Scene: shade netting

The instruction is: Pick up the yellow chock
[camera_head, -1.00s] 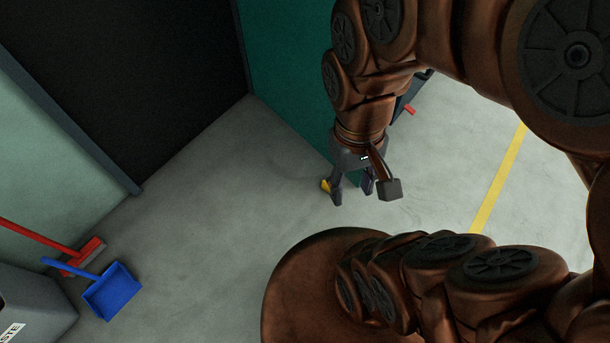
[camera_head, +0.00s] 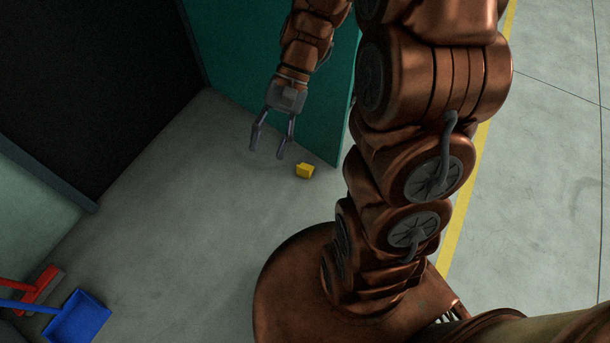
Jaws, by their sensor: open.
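The yellow chock (camera_head: 304,171) is a small block on the grey concrete floor, close to the lower edge of a green panel. It is fully in view. My gripper (camera_head: 266,154) is open and empty, fingers pointing down. In the picture it is just left of and slightly above the chock, with a gap between the right finger and the chock. I cannot tell exactly how high the fingertips are above the floor.
The green panel (camera_head: 270,70) stands right behind my gripper and the chock. A dark doorway (camera_head: 90,90) is at the left. A blue dustpan (camera_head: 78,319) and a red broom (camera_head: 40,286) lie at the lower left. The floor left of the chock is clear.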

